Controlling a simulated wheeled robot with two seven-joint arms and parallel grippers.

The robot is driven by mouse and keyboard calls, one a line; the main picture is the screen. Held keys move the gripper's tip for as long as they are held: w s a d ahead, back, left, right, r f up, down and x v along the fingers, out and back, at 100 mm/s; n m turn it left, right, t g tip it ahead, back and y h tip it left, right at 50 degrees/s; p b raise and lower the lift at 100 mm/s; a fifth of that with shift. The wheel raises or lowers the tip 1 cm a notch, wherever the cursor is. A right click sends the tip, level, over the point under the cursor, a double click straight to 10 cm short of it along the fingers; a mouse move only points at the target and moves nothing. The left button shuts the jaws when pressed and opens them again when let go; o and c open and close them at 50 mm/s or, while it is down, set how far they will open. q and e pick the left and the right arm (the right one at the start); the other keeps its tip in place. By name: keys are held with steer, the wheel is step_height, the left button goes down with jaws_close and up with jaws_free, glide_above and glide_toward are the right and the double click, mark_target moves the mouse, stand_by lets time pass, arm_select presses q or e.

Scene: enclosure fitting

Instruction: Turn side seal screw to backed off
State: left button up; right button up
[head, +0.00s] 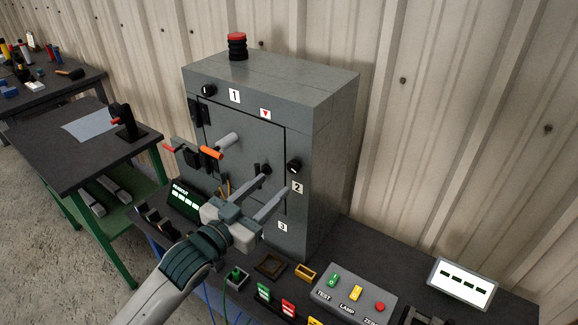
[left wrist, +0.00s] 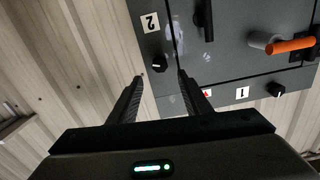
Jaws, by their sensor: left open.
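The grey enclosure (head: 272,90) stands on the dark bench, with labels 1, 2 and 3 on its front. A round black screw knob with a pale mark (head: 293,166) sits by label 2 at the door's right edge; it also shows in the left wrist view (left wrist: 159,63). Another such knob (head: 208,90) sits by label 1 and shows in the wrist view too (left wrist: 277,90). I cannot read which knob is the side seal screw. My left gripper (head: 276,182) is open and empty. In the wrist view its fingertips (left wrist: 160,77) lie either side of the label 2 knob, apart from it.
An orange-ended lever (head: 211,153) and a black door handle (head: 256,170) project from the enclosure front. A red-topped stack (head: 237,46) stands on its roof. A button box (head: 350,293) and a small display (head: 462,283) stand on the bench at right.

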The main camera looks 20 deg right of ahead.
mark_target(291, 168)
arm_select(q)
steer(key=p+x, duration=0.2)
steer(key=x, duration=0.5)
steer(key=shift+w+d, duration=0.2)
steer(key=shift+d, duration=0.1)
steer(key=shift+w+d, duration=0.3)
steer(key=shift+d, duration=0.05)
steer(key=shift+c, duration=0.2)
steer(key=c, duration=1)
